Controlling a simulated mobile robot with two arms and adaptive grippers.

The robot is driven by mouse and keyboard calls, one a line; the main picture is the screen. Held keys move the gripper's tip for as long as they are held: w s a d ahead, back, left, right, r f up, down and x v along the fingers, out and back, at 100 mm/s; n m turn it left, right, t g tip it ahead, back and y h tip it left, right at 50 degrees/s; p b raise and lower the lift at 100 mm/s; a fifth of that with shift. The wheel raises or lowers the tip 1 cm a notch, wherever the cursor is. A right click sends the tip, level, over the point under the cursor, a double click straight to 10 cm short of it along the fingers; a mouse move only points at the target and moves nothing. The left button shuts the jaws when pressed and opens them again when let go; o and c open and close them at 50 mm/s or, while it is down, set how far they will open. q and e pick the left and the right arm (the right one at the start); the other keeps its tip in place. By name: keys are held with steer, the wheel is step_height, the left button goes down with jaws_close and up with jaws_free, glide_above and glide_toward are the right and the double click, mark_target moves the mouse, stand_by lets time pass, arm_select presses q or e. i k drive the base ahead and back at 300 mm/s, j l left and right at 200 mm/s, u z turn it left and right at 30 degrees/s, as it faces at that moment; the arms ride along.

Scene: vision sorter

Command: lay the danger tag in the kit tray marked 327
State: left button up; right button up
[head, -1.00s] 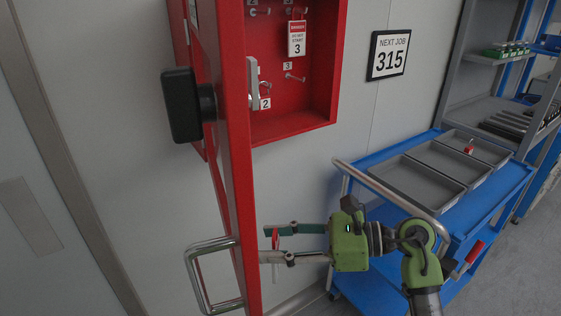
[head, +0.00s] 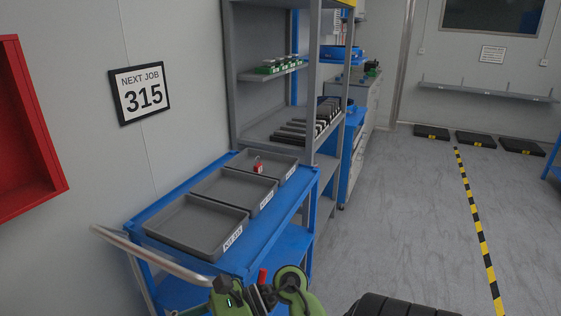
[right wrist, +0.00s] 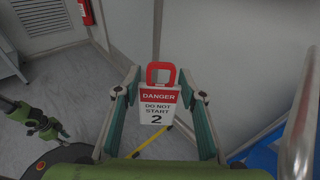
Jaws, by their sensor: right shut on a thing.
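In the right wrist view my right gripper (right wrist: 158,100) is shut on the danger tag (right wrist: 157,105), a white and red card reading "DO NOT START 2" with a red loop on top. The tag hangs clear of any surface there. Three grey kit trays stand in a row on the blue cart: near (head: 198,227), middle (head: 236,190) and far (head: 268,163). Their label numbers are too small to read surely.
A red padlock (head: 258,165) is at the far tray; the near and middle trays look empty. The cart's metal handle (head: 150,255) curves along its near end. A grey shelf rack (head: 275,125) stands behind. A wall sign (head: 140,93) reads "NEXT JOB 315". The red cabinet (head: 25,130) is at left.

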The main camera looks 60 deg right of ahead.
mark_target(266, 166)
steer(key=k+l, duration=0.1)
steer(key=l, duration=0.9)
steer(key=k+l, duration=0.15)
steer(key=l, duration=0.85)
steer(key=k+l, duration=0.15)
steer(key=l, duration=0.35)
steer(key=i+l+u, duration=0.05)
